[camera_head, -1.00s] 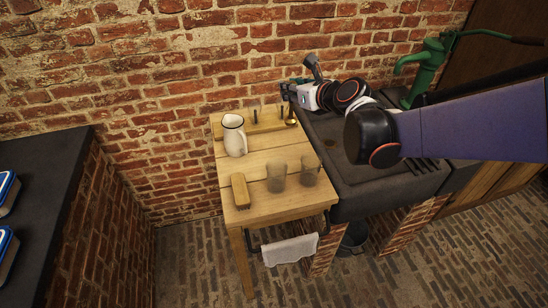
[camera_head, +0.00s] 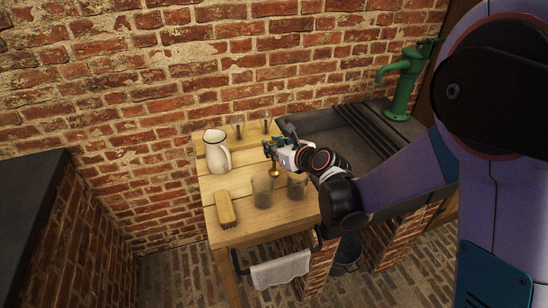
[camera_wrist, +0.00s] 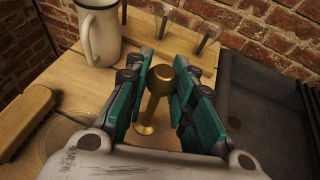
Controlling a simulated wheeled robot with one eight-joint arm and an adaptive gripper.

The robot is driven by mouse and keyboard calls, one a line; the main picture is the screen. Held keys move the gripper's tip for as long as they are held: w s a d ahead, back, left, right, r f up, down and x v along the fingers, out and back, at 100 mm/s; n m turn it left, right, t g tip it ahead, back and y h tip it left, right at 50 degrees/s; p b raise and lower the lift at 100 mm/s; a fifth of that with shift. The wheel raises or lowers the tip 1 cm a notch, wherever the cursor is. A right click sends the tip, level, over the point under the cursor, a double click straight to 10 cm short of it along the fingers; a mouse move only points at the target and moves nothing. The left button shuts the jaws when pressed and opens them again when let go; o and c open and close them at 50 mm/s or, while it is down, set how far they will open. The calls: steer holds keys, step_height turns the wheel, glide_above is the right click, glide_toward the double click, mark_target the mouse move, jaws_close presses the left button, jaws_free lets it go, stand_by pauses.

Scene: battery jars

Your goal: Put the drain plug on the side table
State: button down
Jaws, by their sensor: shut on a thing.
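The drain plug (camera_wrist: 148,118) is a brass piece with a round knob, a thin stem and a flared foot. My gripper (camera_wrist: 160,88) is shut on it near the knob, a teal finger on each side. In the head view my gripper (camera_head: 271,152) is over the side table (camera_head: 238,233), with the plug (camera_head: 274,172) hanging below it, foot down. I cannot tell whether the foot touches the wood. The side table is light wood and stands left of the dark sink (camera_head: 318,127).
A white jug (camera_head: 216,153) stands at the back left of the table. A wooden brush (camera_head: 225,208) lies at the front left. Two clear glasses (camera_head: 262,191) (camera_head: 297,187) stand close in front of the plug. A wooden rack with small glass items (camera_wrist: 165,18) is at the back.

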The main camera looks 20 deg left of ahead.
mark_target(274, 171)
steer(key=shift+f+b, duration=0.45)
steer(key=shift+f, duration=1.25)
steer(key=shift+f, duration=0.15)
steer(key=c, duration=1.4)
jaws_free()
steer(key=shift+o, duration=0.2)
steer(key=shift+r, duration=0.25)
steer(key=p+v, duration=0.2)
steer(key=v, duration=1)
steer(key=shift+p, duration=0.35)
steer(key=shift+f, duration=0.1)
